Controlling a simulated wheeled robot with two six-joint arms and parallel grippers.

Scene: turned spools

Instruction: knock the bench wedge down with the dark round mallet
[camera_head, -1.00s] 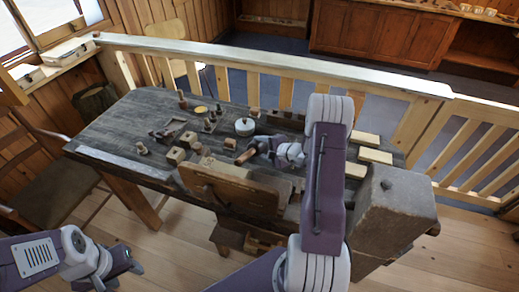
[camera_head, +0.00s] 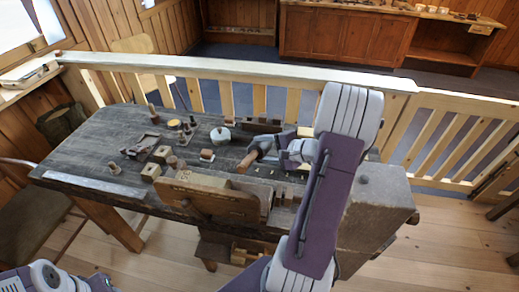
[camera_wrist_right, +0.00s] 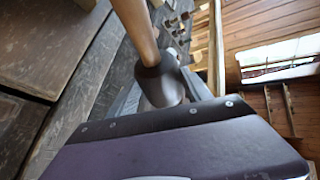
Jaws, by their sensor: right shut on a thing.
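My right gripper (camera_head: 280,150) is shut on the dark round mallet above the bench, right of its middle. The mallet's brown wooden handle (camera_head: 247,161) points to the lower left in the head view. I cannot pick out the bench wedge surely among the small wooden pieces. My left gripper (camera_head: 100,284) is cut off at the bottom left, away from the bench.
The dark wooden bench (camera_head: 90,150) carries several small blocks and turned pieces, a white lidded pot (camera_head: 220,135) and a reddish block with a pale top (camera_head: 207,155). A wooden vise board (camera_head: 213,202) stands at its front edge. A railing (camera_head: 240,72) runs behind.

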